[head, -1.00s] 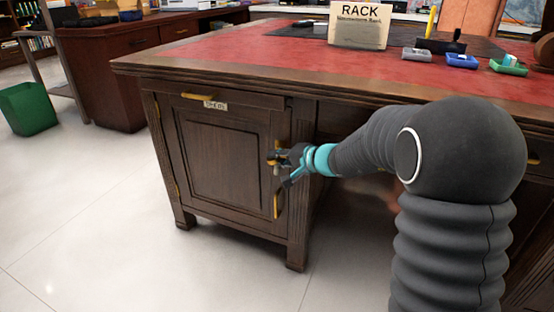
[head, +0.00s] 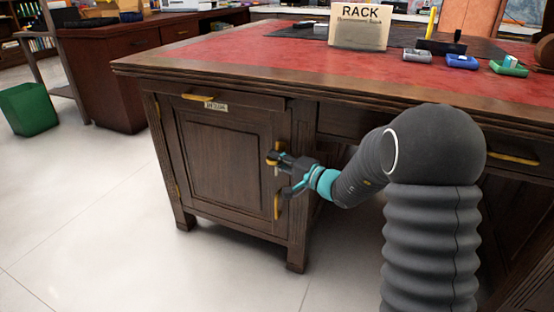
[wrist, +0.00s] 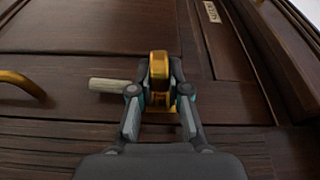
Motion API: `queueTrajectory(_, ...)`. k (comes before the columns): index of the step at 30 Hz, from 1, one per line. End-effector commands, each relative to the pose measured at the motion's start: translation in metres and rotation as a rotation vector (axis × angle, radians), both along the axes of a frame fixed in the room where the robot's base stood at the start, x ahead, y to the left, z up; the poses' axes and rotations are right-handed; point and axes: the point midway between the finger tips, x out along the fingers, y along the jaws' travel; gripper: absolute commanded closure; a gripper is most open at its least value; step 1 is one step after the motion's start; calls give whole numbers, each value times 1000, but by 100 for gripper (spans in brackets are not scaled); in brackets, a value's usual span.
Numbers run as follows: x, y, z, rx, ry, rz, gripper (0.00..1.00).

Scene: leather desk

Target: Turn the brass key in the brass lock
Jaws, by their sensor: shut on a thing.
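My gripper (head: 279,161) is at the right edge of the dark wooden cabinet door (head: 222,152) under the desk. In the wrist view, my gripper (wrist: 159,94) is shut on the brass key (wrist: 158,66), with one finger on each side of its rounded head. The brass lock (head: 277,147) shows as a narrow plate behind the gripper in the head view. The key's shaft and the keyhole are hidden. A pale rod-like piece (wrist: 108,85) sticks out to the left beside the key in the wrist view; I cannot tell what it belongs to.
A curved brass handle (head: 277,206) is on the door below the lock, close under my gripper. The door looks closed. The desk top (head: 240,48) overhangs the cabinet. A green bin (head: 29,109) stands far left, and the floor before the desk is clear.

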Motion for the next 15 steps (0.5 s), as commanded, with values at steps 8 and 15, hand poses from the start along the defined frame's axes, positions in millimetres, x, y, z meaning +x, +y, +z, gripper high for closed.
queueTrajectory(8,0,0,0,-1,2,-1,55)
queueTrajectory(15,0,0,0,-1,2,0,55)
